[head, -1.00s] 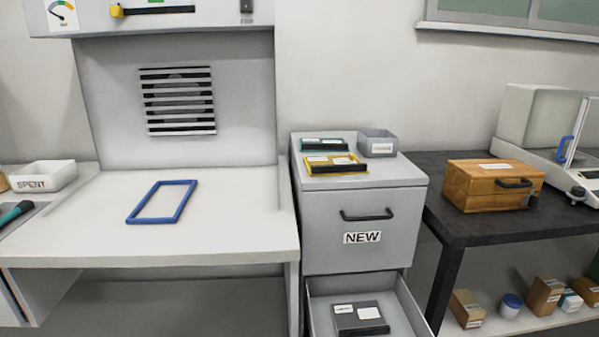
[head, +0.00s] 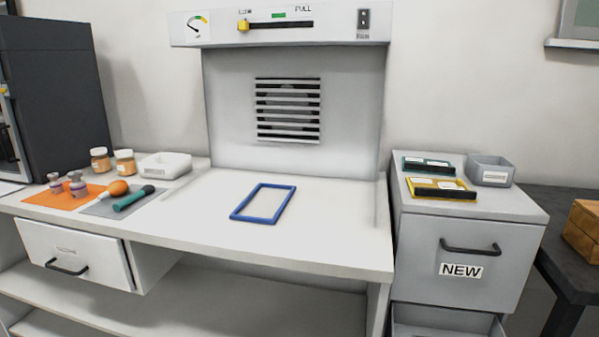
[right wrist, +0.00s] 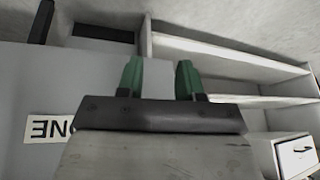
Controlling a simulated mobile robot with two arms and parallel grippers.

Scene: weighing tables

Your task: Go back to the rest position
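My right gripper (right wrist: 160,78) shows in the right wrist view with two green fingers standing apart and nothing between them. It is empty, in front of the grey cabinet (right wrist: 28,85) whose NEW label (right wrist: 45,128) appears upside down there. Shelves (right wrist: 230,48) show beyond the fingers. Neither of my grippers shows in the head view, and my left gripper is in no view.
A white bench (head: 330,235) with a blue frame (head: 263,203) stands in the middle. The grey cabinet (head: 450,275) beside it has its lower drawer (head: 440,322) partly visible. A left bench drawer (head: 75,258) stands out.

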